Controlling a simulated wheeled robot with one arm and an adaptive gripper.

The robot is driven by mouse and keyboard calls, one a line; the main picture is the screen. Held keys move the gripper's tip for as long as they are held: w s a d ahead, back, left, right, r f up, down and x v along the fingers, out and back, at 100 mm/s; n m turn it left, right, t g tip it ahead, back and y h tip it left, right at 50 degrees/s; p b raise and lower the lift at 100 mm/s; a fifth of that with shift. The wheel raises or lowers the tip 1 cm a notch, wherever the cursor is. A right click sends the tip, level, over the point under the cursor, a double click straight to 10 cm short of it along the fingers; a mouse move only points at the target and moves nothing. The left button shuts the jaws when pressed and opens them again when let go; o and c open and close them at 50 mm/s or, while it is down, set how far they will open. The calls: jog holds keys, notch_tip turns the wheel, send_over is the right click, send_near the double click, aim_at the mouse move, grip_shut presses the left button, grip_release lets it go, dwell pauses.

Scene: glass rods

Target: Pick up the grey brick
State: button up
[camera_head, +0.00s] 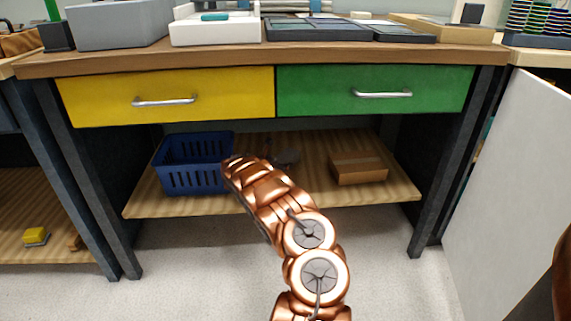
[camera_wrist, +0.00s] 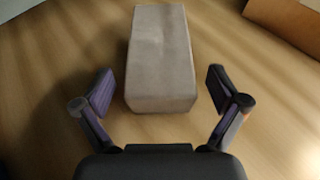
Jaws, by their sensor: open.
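The grey brick (camera_wrist: 160,58) lies on a wooden surface in the wrist view, its long side running away from me. My gripper (camera_wrist: 160,82) is open, with one dark finger to the left of the brick's near end and one to the right. Gaps show between both fingers and the brick; whether they are at its height I cannot tell. In the head view my copper arm reaches to the lower shelf (camera_head: 400,190) and I cannot clearly make out the brick or gripper there.
A cardboard box (camera_head: 358,168) lies on the shelf to the right; its edge shows in the wrist view (camera_wrist: 292,22). A blue basket (camera_head: 190,180) stands to the left. The tabletop with a yellow drawer (camera_head: 165,95) and a green drawer (camera_head: 375,88) is above.

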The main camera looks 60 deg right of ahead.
jog(key=shift+d+f, duration=0.15)
jog(key=shift+d, duration=0.15)
jog(key=shift+c, duration=0.4)
jog(key=c, duration=1.6)
jog(key=shift+c, duration=0.2)
